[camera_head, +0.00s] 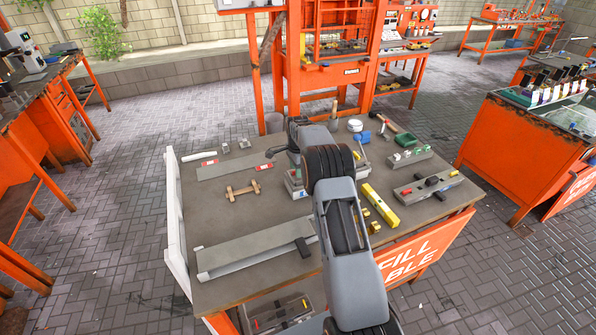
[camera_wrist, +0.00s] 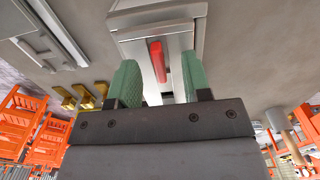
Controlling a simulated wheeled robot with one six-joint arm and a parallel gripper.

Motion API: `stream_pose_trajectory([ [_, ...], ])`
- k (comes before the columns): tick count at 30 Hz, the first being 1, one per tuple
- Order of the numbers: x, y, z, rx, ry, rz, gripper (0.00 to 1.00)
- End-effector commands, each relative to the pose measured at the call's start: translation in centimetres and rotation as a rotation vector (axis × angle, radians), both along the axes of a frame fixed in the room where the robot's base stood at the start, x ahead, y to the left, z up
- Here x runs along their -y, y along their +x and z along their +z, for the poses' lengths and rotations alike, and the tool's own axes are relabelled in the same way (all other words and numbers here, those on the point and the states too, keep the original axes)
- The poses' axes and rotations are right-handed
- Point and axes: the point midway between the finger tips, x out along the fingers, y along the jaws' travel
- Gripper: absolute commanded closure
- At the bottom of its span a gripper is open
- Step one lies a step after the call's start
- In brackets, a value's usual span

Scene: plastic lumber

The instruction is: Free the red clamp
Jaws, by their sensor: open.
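In the wrist view, a narrow red piece (camera_wrist: 158,60), which looks like part of the red clamp, lies on a pale grey block (camera_wrist: 135,28). My gripper (camera_wrist: 161,76) is open, with one green-padded finger on each side of the grey part below the red piece. I cannot tell whether the pads touch it. In the head view, my arm hides the gripper's tips and the red piece. The grey block shows only partly beside my arm, at the table's middle (camera_head: 294,185).
The worktable (camera_head: 215,218) holds a plank with red-marked ends (camera_head: 228,170), a wooden piece (camera_head: 243,191), a yellow level (camera_head: 381,205), yellow blocks (camera_head: 374,227) and a long grey board (camera_head: 250,250).

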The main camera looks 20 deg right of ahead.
Motion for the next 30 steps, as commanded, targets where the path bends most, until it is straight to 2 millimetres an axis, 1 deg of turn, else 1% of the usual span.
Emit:
stream_pose_trajectory([
  [1,0.0,0.0,0.6,0.001,0.000,0.000,0.56],
  [18,0.0,0.0,6.3,0.001,0.000,0.000,0.56],
  [21,0.0,0.0,6.7,0.001,0.000,0.000,0.56],
  [30,0.0,0.0,6.6,0.001,0.000,0.000,0.56],
])
